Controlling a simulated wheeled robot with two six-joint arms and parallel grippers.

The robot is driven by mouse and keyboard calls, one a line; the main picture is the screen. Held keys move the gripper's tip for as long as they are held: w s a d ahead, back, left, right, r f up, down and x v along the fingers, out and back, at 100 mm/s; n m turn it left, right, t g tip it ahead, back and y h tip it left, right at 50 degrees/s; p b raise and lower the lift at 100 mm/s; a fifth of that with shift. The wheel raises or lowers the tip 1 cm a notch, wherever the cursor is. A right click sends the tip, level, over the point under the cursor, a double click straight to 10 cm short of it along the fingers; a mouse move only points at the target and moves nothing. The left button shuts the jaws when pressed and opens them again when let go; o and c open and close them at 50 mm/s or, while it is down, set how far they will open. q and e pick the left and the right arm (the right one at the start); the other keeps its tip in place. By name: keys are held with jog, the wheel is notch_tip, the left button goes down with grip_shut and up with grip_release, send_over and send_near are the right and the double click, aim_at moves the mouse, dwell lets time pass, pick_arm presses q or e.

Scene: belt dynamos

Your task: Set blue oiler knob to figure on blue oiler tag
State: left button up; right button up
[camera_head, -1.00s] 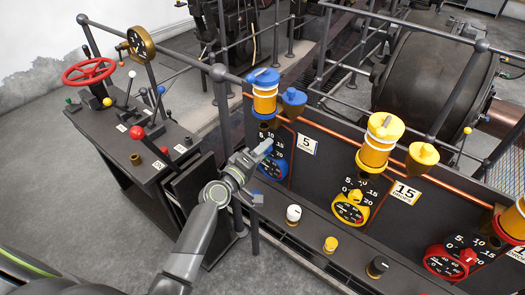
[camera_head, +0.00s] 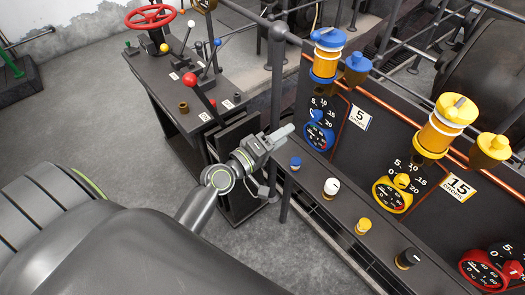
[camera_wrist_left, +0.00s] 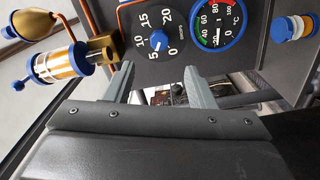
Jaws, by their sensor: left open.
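The blue oiler knob (camera_wrist_left: 158,40) is a small blue pointer on a black dial marked 0 to 20, seen in the left wrist view. In the head view, the knob (camera_head: 317,115) sits below the blue-capped oiler (camera_head: 326,60). The blue oiler tag (camera_head: 360,118) is white and reads 5. My left gripper (camera_head: 287,132) is left of the dial in the head view. In the wrist view, the left gripper (camera_wrist_left: 158,76) has its fingers apart and empty, with the dial beyond them. Which figure the knob points to is hard to read. My right gripper is not in view.
A blue-ringed gauge (camera_wrist_left: 218,22) is beside the dial. A brass fitting (camera_wrist_left: 102,48) lies near the left finger. A yellow oiler (camera_head: 440,127) with tag 15 stands farther right. A ledge with push buttons (camera_head: 331,187) runs below. A lever desk (camera_head: 185,105) stands left.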

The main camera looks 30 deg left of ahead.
pick_arm(q)
jog(key=b+v, duration=0.1)
jog(key=v, duration=0.5)
jog(key=shift+s, duration=0.1)
dwell(0.3)
